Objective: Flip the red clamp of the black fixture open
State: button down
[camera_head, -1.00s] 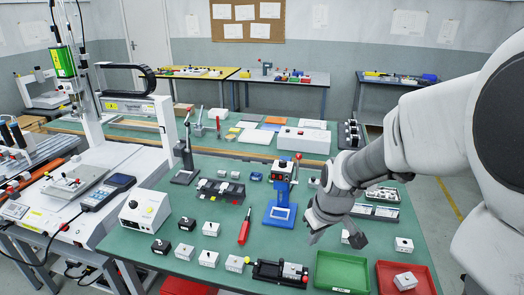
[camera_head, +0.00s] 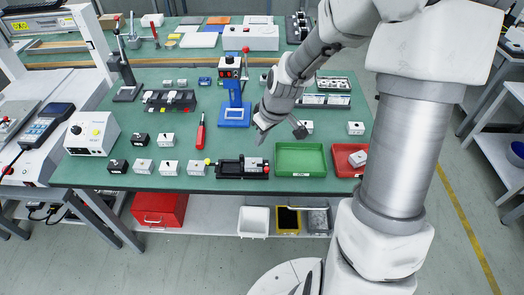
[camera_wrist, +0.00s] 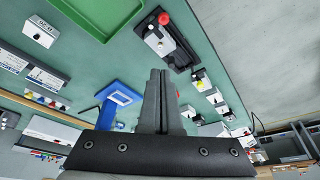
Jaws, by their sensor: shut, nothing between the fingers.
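A black fixture (camera_head: 232,170) lies near the front edge of the green table, with a pale block and a red knob-like part (camera_head: 265,169) at its right end. I cannot tell the clamp's exact pose. My gripper (camera_head: 259,137) is above the table, behind and slightly right of the fixture. In the wrist view, my gripper (camera_wrist: 160,72) is shut and empty, apart from the fixture.
A green tray (camera_head: 300,174) and a red tray (camera_head: 343,172) stand right of the fixture. Small pale blocks (camera_head: 169,167) stand left. A blue stand (camera_head: 235,116) and a red screwdriver (camera_head: 201,132) are behind. Another black fixture (camera_head: 168,100) and a red-handled black stand (camera_head: 124,72) are farther back.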

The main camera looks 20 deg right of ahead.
aim_at(257, 164)
jog(key=b+x, duration=0.2)
jog(key=x, duration=0.6)
jog(key=shift+a+f, duration=0.1)
jog(key=shift+f, duration=0.3)
jog(key=shift+s+d+f, duration=0.2)
jog(key=shift+s+d, duration=0.5)
jog(key=shift+s, duration=0.35)
jog(key=shift+s+d, duration=0.25)
jog(key=shift+s, duration=0.25)
